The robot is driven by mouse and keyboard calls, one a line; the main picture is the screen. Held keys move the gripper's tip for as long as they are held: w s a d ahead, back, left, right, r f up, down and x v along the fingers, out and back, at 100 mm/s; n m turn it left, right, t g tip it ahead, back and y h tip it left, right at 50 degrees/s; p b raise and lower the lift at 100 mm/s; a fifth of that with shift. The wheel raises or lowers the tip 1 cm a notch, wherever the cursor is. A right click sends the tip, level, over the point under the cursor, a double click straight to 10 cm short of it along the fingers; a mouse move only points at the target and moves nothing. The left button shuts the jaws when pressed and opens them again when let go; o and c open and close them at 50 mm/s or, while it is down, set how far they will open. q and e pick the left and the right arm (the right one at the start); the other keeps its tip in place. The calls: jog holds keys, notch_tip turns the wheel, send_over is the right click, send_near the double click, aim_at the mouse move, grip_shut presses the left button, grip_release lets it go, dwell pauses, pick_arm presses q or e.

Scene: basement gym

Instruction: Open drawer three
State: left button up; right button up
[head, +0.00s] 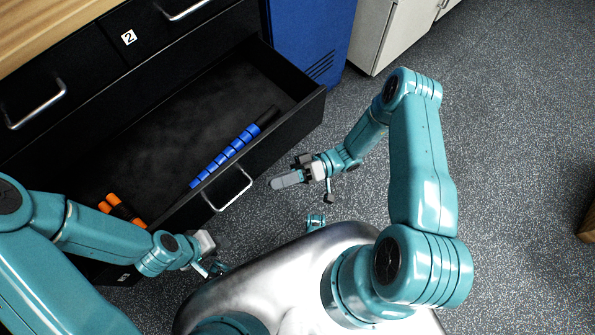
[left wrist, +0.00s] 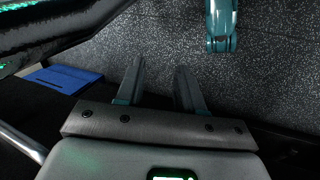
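A wide black drawer (head: 290,121) stands pulled out from the black cabinet, with its bar handle (head: 228,190) on the front. A small white label (head: 123,278) shows low at its left end, too small to read. My left gripper (head: 215,268) is in front of the drawer's left part, apart from the handle. In the left wrist view its two fingers (left wrist: 161,90) are spread with nothing between them. My right gripper (head: 287,181) is to the right of the handle, apart from it. Its fingers overlap in view, so I cannot tell their opening.
Inside the drawer lie a blue segmented roller (head: 230,152) and orange-ended items (head: 120,208), partly hidden by my left arm. Above are closed drawers, one labelled 2 (head: 128,37). A blue cabinet (head: 308,35) stands beside it.

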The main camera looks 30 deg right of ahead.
jog(key=v, duration=0.5)
jog(key=shift+d, duration=0.2)
jog(key=shift+s, duration=0.1)
